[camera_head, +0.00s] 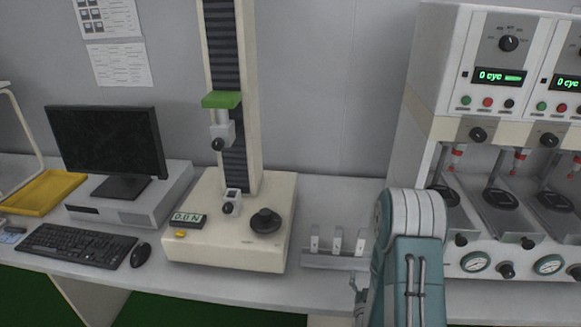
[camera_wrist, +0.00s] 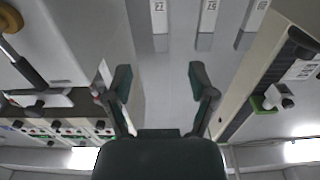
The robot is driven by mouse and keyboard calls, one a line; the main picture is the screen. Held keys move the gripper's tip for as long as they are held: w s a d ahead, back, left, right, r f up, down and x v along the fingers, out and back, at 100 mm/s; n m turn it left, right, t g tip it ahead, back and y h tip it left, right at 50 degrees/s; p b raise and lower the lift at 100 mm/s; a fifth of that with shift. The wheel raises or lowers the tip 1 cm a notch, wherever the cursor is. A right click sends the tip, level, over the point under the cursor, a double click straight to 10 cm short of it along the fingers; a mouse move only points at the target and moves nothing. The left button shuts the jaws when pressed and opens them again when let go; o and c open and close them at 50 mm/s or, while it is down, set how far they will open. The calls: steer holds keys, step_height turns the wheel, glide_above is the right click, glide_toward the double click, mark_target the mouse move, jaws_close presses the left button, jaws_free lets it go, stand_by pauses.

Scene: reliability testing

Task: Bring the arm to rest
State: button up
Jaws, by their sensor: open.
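My gripper (camera_wrist: 160,82) is open in the wrist view, with its two dark fingers spread apart and nothing between them. Pale grey bench surface shows behind the gap. In the head view my white and teal arm stands at the lower right, in front of the bench. A small part of the gripper seems to show low beside the arm's left edge, mostly hidden.
A small rack (camera_head: 335,261) with upright labelled pieces stands just left of my arm. A test stand (camera_head: 228,240) with a tall column is further left. A cycling machine (camera_head: 440,125) stands close on the right. A monitor (camera_head: 105,138) and keyboard (camera_head: 75,244) are far left.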

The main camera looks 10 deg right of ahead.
steer(key=w+a+r+n+g+y, duration=0.1)
steer(key=a+r+n+g+y, duration=0.35)
steer(key=r, duration=1.05)
steer(key=s+a+r+g, duration=0.2)
steer(key=s+a+r, duration=0.1)
steer(key=s, duration=0.4)
steer(key=s+a+r+m+g, duration=0.1)
steer(key=s+a+r+g, duration=0.2)
steer(key=s, duration=0.5)
steer(key=s+a+r+g, duration=0.2)
steer(key=s+a+r, duration=0.1)
steer(key=s, duration=0.5)
steer(key=shift+r, duration=0.6)
steer(key=shift+y, duration=0.25)
